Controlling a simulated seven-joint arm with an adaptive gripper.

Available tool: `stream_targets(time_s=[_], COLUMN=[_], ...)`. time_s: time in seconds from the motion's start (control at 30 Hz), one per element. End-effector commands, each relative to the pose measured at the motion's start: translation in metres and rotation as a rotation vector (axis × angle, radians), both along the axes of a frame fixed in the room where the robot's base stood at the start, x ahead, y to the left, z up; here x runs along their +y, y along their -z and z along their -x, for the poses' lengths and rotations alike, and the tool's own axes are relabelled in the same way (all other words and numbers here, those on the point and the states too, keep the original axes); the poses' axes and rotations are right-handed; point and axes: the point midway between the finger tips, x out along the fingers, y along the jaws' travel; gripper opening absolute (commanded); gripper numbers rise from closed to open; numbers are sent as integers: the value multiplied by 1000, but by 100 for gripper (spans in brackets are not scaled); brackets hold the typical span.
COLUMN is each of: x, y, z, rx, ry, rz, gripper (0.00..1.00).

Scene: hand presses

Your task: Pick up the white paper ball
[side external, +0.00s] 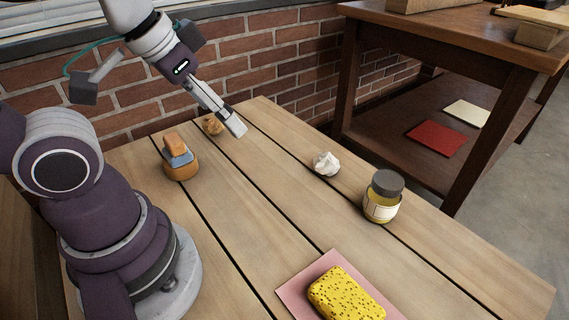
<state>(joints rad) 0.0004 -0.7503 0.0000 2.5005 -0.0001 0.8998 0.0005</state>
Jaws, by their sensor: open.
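The white paper ball (326,163) is crumpled and lies on the wooden table, right of the picture's middle, behind and left of a jar. My gripper (236,128) is above the table to the left of the ball and apart from it. It is open, with nothing seen between its fingers. The fingers overlap in this view, so the gap between them is hard to see.
A jar with yellow contents (382,197) stands close to the ball. A yellow sponge (344,294) lies on a pink sheet (292,291) at the front. An orange-brown object with a grey-blue band (179,160) and a small brown lump (212,125) are at left. A brick wall (284,62) stands behind.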

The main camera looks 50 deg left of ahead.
Motion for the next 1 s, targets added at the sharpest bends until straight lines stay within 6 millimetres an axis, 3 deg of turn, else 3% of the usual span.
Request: stream_targets(time_s=[0.33, 0.43, 0.77, 0.87, 1.0], x=[0, 0, 0, 1, 0], y=[0, 0, -1, -2, 9], z=[0, 0, -3, -23, -80], rx=[0, 0, 3, 23, 56], ry=[-1, -1, -6, -36, -123], rz=[0, 0, 2, 8, 19], gripper=[80, 90, 90, 90, 90])
